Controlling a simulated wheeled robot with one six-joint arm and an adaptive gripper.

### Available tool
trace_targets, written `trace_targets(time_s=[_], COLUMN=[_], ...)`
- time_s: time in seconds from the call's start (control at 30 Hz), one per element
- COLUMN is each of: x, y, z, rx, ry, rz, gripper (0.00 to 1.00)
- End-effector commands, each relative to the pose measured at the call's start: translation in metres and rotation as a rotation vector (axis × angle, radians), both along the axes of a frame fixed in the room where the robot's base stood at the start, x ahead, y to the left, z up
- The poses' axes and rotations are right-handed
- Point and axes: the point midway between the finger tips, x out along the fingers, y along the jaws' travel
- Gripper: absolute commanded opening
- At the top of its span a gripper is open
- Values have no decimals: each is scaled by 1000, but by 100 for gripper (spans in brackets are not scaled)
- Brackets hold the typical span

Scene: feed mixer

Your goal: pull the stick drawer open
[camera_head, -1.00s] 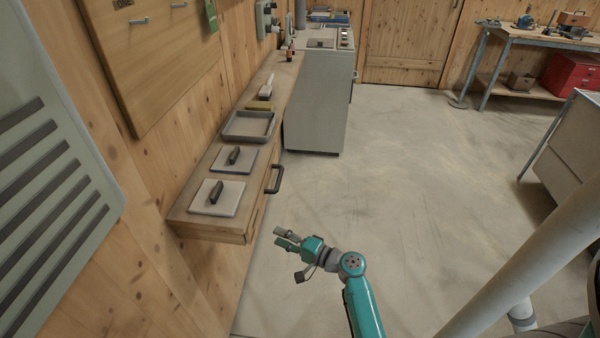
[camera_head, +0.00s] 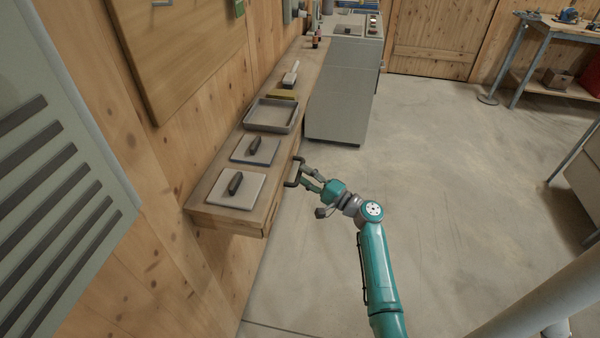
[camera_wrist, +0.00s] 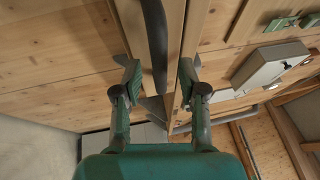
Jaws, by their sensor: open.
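The stick drawer is set in the front of the wooden wall bench (camera_head: 228,219); its front is seen at a steep angle and looks flush. Its dark bar handle (camera_head: 291,183) sticks out from the bench front. My gripper (camera_head: 306,178) is at the handle, with its fingers open. In the wrist view, the dark handle bar (camera_wrist: 156,45) runs down from the top between the two open fingers (camera_wrist: 158,78), with a gap visible on each side. I cannot tell how deep the bar sits between the fingers.
Two pale plates with dark grips, the nearer one (camera_head: 250,192) and the farther one (camera_head: 268,152), lie on the bench top. A grey tray (camera_head: 292,122) sits behind them. A grey cabinet (camera_head: 340,95) stands beyond the bench. The concrete floor (camera_head: 440,180) to the right is open.

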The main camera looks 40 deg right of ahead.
Motion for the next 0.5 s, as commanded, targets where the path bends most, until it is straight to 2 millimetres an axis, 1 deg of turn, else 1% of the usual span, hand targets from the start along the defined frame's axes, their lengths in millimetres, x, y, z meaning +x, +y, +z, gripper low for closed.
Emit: trace_targets(time_s=[0.03,0.1,0.2,0.5], x=[7,13,19,22], y=[2,4,5,6], z=[1,2,3,4], rx=[0,0,0,0], ry=[0,0,0,1], rz=[2,1,0,0], gripper=[41,41,41,41])
